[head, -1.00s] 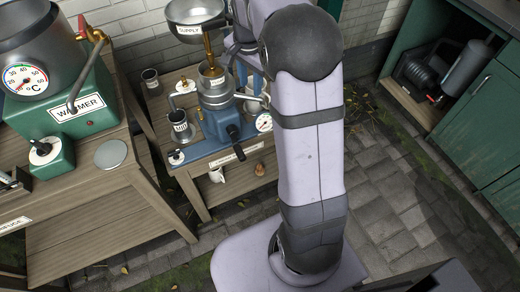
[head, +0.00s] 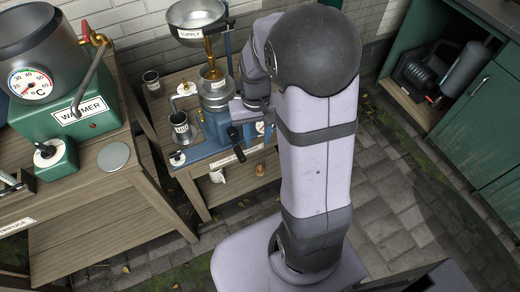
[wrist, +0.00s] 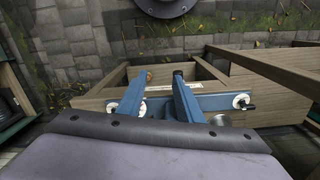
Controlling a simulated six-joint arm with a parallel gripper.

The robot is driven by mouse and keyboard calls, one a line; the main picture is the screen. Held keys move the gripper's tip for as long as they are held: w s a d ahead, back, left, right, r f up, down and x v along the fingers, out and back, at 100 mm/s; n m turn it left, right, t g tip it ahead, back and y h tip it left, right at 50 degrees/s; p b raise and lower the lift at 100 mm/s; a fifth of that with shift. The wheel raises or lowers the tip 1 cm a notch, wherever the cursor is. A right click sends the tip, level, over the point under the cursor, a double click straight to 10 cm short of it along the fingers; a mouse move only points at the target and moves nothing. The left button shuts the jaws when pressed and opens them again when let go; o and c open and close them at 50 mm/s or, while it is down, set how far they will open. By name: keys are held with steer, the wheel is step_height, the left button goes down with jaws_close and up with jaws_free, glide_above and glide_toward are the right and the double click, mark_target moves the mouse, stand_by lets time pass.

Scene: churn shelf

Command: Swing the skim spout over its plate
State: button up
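The blue separator (head: 213,122) stands on the small wooden table under the supply bowl. A thin grey bent spout (head: 177,99) shows on its left side, above a metal cup (head: 181,128) with a label too small to read. I cannot tell for sure whether this is the skim spout, nor pick out its plate. My gripper (wrist: 163,76) shows two blue fingers apart with nothing visible between them. In the head view, my wrist is at the separator's right side and hides part of it. The fingertips cannot be made out there.
The supply bowl (head: 196,18) hangs above the separator. A black crank handle (head: 234,135) sticks out at its front. A second cup (head: 151,82) stands at the back left. The bench with the warmer (head: 70,105) is at the left. A green cabinet (head: 480,140) is at the right.

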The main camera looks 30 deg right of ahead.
steer(key=s+a+r+n+p, duration=0.1)
steer(key=s+a, duration=0.1)
steer(key=s, duration=0.3)
steer(key=shift+s+r+g+p, duration=0.2)
steer(key=shift+s+g+p, duration=0.1)
steer(key=shift+s+p, duration=0.1)
